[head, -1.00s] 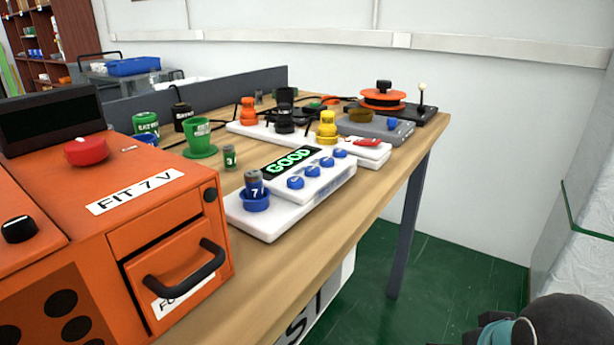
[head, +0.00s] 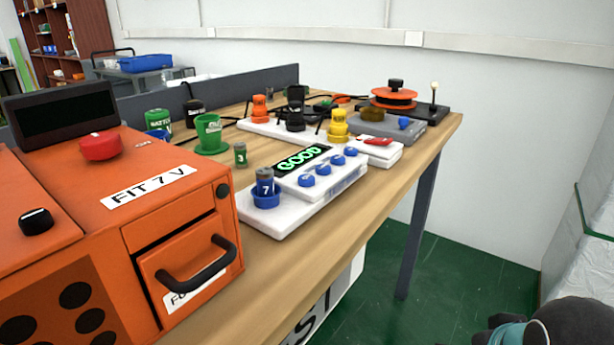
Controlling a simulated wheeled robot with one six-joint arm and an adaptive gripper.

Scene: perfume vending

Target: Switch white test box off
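A white box (head: 262,222) with a lit green "GOOD" display (head: 301,160) lies on the wooden table. It has several blue buttons on top, and a small cylinder marked 7 (head: 265,182) stands in its blue round holder. I cannot tell the switch's position.
An orange machine (head: 150,225) labelled "FIT 7 V" fills the left front. A green cup (head: 209,132) and small green cylinder (head: 240,155) stand beside the white box. A grey box (head: 375,127) and an orange-disc device (head: 394,98) are at the far end. The table's right front edge is bare.

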